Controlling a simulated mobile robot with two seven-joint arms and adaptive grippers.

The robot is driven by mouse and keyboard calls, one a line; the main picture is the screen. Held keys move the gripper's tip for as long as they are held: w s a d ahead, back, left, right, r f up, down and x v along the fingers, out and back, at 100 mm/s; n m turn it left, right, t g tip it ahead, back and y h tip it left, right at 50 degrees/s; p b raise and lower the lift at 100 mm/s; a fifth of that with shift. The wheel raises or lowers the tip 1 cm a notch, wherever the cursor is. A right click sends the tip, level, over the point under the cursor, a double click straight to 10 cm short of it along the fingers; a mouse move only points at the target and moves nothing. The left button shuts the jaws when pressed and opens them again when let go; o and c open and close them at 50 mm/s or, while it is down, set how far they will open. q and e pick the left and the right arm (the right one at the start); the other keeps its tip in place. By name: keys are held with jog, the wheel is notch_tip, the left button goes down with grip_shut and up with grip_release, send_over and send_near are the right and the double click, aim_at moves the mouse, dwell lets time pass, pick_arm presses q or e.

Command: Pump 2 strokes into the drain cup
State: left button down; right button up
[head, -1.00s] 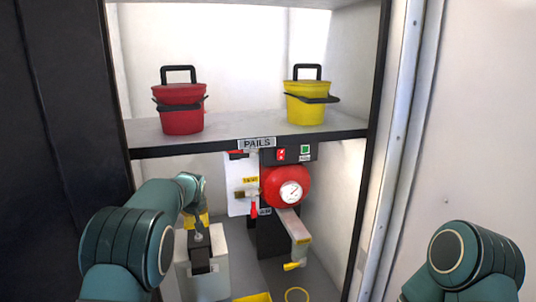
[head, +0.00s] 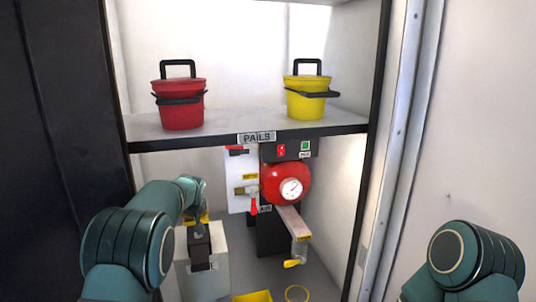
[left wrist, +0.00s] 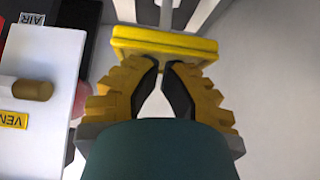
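My left arm reaches into the lower bay at the left. My left gripper (left wrist: 163,65) has its yellow fingers close together, with a narrow gap between the dark pads. A yellow crossbar (left wrist: 165,42) on a grey rod lies right at the fingertips. I cannot tell whether the fingers hold it. In the head view, a bit of yellow shows under the wrist, above a pale grey box (head: 207,278) with a black part on its front. A yellow open container (head: 252,297) is cut off at the bottom edge; I cannot tell if it is the drain cup. My right gripper is out of view.
A red round vessel (head: 272,181) with a gauge (head: 291,189) stands right of the box. The shelf (head: 345,129) above bears red (head: 181,112) and yellow (head: 305,106) pails.

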pick_arm(q)
jog(key=shift+f+b, duration=1.4)
jog(key=shift+f, duration=1.05)
jog(key=shift+r, duration=0.15)
jog(key=shift+r+p, duration=2.35)
jog(key=shift+r, duration=1)
jog(key=shift+r, duration=0.1)
jog(key=shift+r+p, duration=1.45)
jog(key=shift+r, duration=0.55)
jog(key=shift+f, duration=0.1)
